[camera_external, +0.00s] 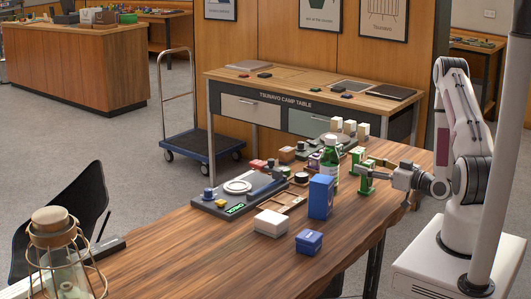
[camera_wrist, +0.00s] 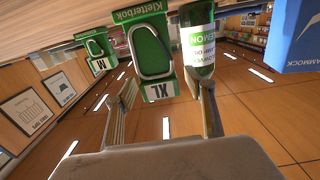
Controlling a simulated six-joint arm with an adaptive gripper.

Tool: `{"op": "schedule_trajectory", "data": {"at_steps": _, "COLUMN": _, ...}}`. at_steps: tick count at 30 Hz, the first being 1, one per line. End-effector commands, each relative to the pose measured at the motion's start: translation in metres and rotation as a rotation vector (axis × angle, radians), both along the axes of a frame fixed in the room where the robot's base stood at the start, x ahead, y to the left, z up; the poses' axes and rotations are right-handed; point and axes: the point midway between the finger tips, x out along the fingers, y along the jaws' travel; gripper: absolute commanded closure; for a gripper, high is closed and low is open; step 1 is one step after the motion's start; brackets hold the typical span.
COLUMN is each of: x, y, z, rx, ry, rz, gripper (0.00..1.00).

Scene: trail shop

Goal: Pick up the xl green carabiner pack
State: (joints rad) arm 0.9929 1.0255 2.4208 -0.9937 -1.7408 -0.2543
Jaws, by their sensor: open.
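The XL green carabiner pack (camera_wrist: 150,52) is a green card with a grey carabiner and a white XL label. It hangs upside down in the wrist view, just ahead of my gripper (camera_wrist: 166,88). The fingers are spread apart and empty, with the pack between their lines, nearer the left finger. In the external view the pack (camera_external: 366,181) stands at the table's right part, by the fingertips of my gripper (camera_external: 372,170). Whether the fingers flank it is unclear. A similar green M pack (camera_wrist: 95,48) is to its left, also seen in the external view (camera_external: 357,156).
A blue hammock box (camera_external: 320,196) stands nearer the external camera.

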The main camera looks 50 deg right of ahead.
Motion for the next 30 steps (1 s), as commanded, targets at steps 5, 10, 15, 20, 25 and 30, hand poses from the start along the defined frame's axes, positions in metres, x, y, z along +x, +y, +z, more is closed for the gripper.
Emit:
{"op": "schedule_trajectory", "data": {"at_steps": 5, "x": -0.0001, "y": 0.0, "z": 0.0, "rx": 0.0, "ry": 0.0, "rz": 0.0, "gripper": 0.46}}
{"op": "schedule_trajectory", "data": {"at_steps": 10, "x": -0.0003, "y": 0.0, "z": 0.0, "rx": 0.0, "ry": 0.0, "rz": 0.0, "gripper": 0.46}}
{"op": "schedule_trajectory", "data": {"at_steps": 15, "x": -0.0003, "y": 0.0, "z": -0.0001, "rx": 0.0, "ry": 0.0, "rz": 0.0, "gripper": 0.69}}
{"op": "schedule_trajectory", "data": {"at_steps": 20, "x": -0.0003, "y": 0.0, "z": -0.0001, "rx": 0.0, "ry": 0.0, "rz": 0.0, "gripper": 1.0}}
{"op": "schedule_trajectory", "data": {"at_steps": 25, "x": -0.0003, "y": 0.0, "z": 0.0001, "rx": 0.0, "ry": 0.0, "rz": 0.0, "gripper": 1.0}}
{"op": "schedule_trajectory", "data": {"at_steps": 30, "x": -0.0003, "y": -0.0001, "z": 0.0013, "rx": 0.0, "ry": -0.001, "rz": 0.0, "gripper": 1.0}}
